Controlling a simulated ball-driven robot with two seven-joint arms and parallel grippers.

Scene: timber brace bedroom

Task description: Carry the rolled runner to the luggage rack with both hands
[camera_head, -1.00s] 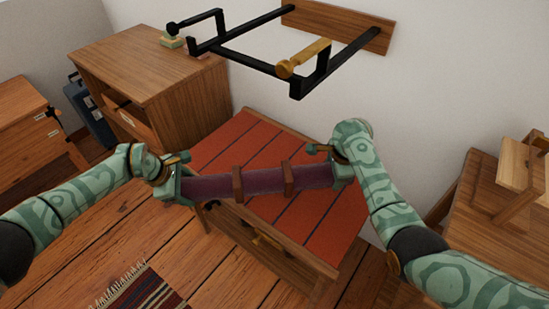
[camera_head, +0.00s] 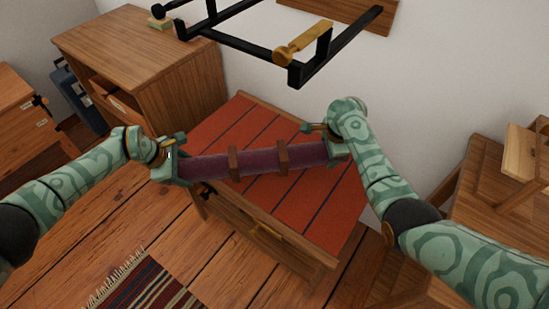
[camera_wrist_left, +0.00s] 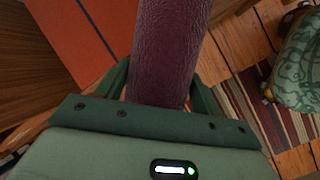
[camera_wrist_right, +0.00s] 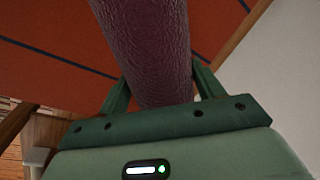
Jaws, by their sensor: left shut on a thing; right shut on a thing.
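The rolled runner (camera_head: 258,160) is a dark maroon roll with two brown straps, held roughly level across the head view. My left gripper (camera_head: 176,166) is shut on its left end. My right gripper (camera_head: 332,149) is shut on its right end. The roll also shows between the fingers in the left wrist view (camera_wrist_left: 168,50) and the right wrist view (camera_wrist_right: 150,45). Whether the roll touches that top cannot be told.
A wooden cabinet (camera_head: 150,65) stands at the back left. A black wall frame (camera_head: 240,45) with a brass-coloured part juts out above. Wooden furniture (camera_head: 490,200) stands at the right. A striped rug (camera_head: 150,285) lies on the plank floor.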

